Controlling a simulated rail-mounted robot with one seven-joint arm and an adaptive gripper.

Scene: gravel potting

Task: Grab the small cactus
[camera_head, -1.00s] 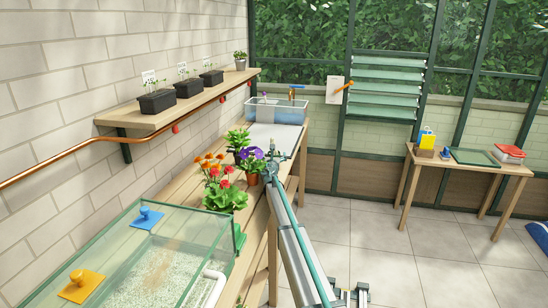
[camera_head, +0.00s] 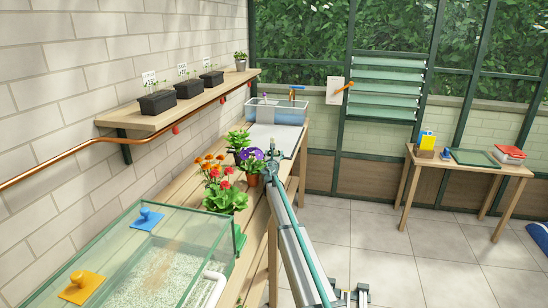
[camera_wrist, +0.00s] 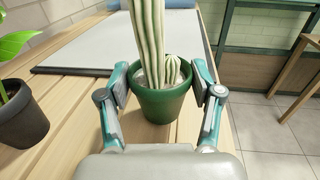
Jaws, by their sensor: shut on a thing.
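The small cactus (camera_wrist: 150,38) stands upright in a green pot (camera_wrist: 160,100) in the wrist view. It has a tall, pale-ribbed column and a short round offshoot beside it; its top is cut off by the picture edge. My gripper (camera_wrist: 160,78) has one finger on each side of the pot and is shut on it near the rim. The pot appears to be at the wooden bench top. In the head view my gripper (camera_head: 275,158) is at the bench's right edge, and I cannot make out the cactus there.
A dark pot with a leafy plant (camera_wrist: 18,115) stands left of my gripper. Purple flowers (camera_head: 252,154) and red flowers (camera_head: 225,184) stand close by on the bench. A grey mat (camera_wrist: 85,52) lies behind the cactus. The floor (camera_wrist: 270,125) drops away at right.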

